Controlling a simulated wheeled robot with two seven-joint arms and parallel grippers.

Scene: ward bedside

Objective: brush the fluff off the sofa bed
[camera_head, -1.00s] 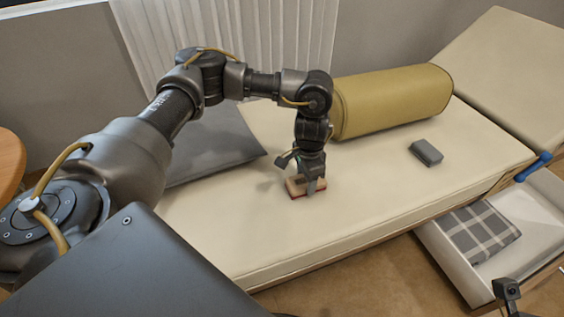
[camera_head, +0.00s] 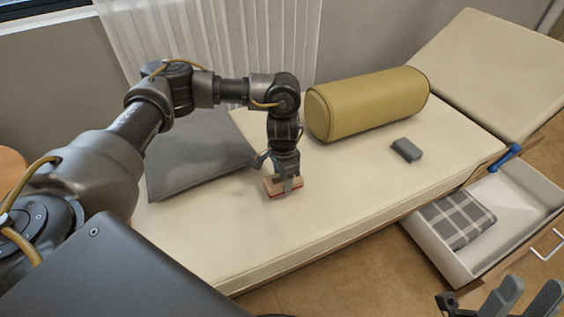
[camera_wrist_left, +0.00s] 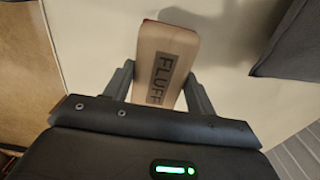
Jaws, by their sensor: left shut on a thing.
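The sofa bed (camera_head: 340,205) has a cream seat with a raised backrest section at the far right. My left gripper (camera_head: 286,186) is shut on a wooden brush (camera_head: 273,184) with a red underside, low at the seat; I cannot tell whether it touches. In the left wrist view, the brush block (camera_wrist_left: 167,55), marked "FLUFF", sits between the fingers. I cannot make out any fluff on the seat. My right gripper (camera_head: 525,300) is at the bottom right corner, fingers apart and empty, partly cut off by the frame.
A dark grey cushion (camera_head: 190,160) lies left of the brush, and a mustard bolster (camera_head: 370,102) lies behind. A small grey box (camera_head: 407,150) sits on the seat at right. An open drawer (camera_head: 520,215) holds a checked cloth (camera_head: 457,219). A blue handle (camera_head: 505,158) is at the bed's edge.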

